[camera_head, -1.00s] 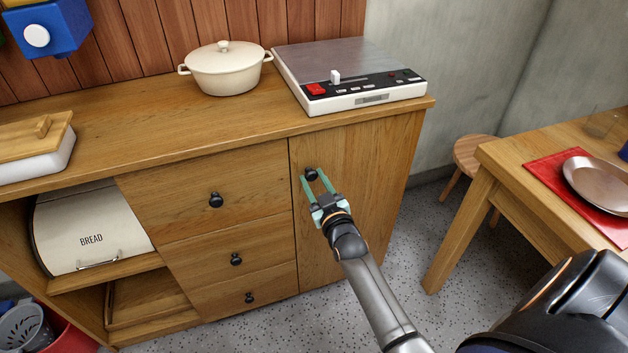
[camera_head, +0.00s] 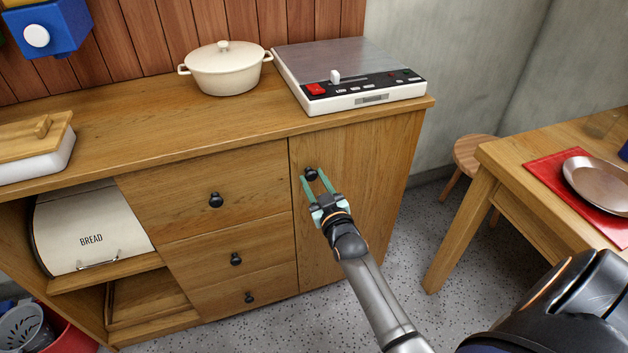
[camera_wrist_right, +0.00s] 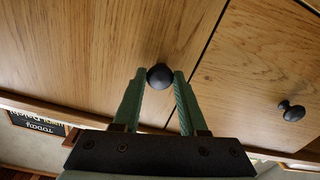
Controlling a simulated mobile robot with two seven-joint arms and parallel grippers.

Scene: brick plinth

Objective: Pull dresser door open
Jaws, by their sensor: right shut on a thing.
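The dresser door (camera_head: 368,190) is the plain wooden panel at the right end of the dresser, and it looks closed, flush with the drawers. Its round black knob (camera_head: 311,174) sits near the door's upper left edge. My right gripper (camera_head: 317,180) has its green fingers on either side of this knob and is shut on it. In the right wrist view the knob (camera_wrist_right: 159,76) shows between the two fingertips (camera_wrist_right: 160,80), in front of the door panel (camera_wrist_right: 110,50). My left gripper is in neither view.
Three drawers with black knobs (camera_head: 216,200) are left of the door. A cream pot (camera_head: 226,72) and a white-edged appliance (camera_head: 350,75) stand on top. A wooden table (camera_head: 520,170) and stool (camera_head: 472,152) are to the right. Speckled floor (camera_head: 400,235) is free in front of the door.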

